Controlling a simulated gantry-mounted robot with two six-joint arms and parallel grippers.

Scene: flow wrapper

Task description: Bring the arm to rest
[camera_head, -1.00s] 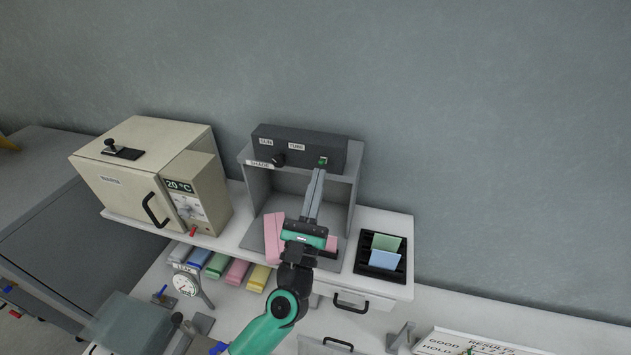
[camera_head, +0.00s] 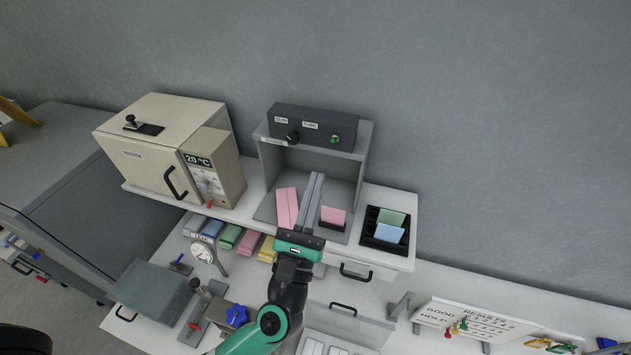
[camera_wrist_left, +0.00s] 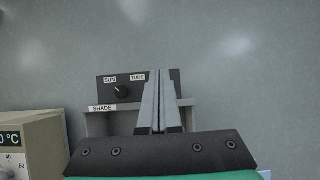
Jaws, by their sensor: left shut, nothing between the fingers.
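My left gripper (camera_head: 313,200) is shut and empty, with its two grey fingers side by side. In the head view it stands in front of the grey shade box (camera_head: 362,150), over the shelf front. In the left wrist view the fingers (camera_wrist_left: 160,100) point up across the box's dark control panel (camera_wrist_left: 110,88), which has a knob and SUN and TUBE labels. A long pink card (camera_head: 286,207) and a smaller pink card (camera_head: 333,215) show in the box on either side of the fingers. My right gripper is not in view.
A beige cabinet (camera_head: 150,140) reading 20 °C stands left. A black rack (camera_head: 372,243) holding green and blue cards is right of the box. A gauge (camera_head: 203,252), coloured blocks (camera_head: 230,236) and a results board (camera_head: 480,322) sit lower. The wall behind is bare.

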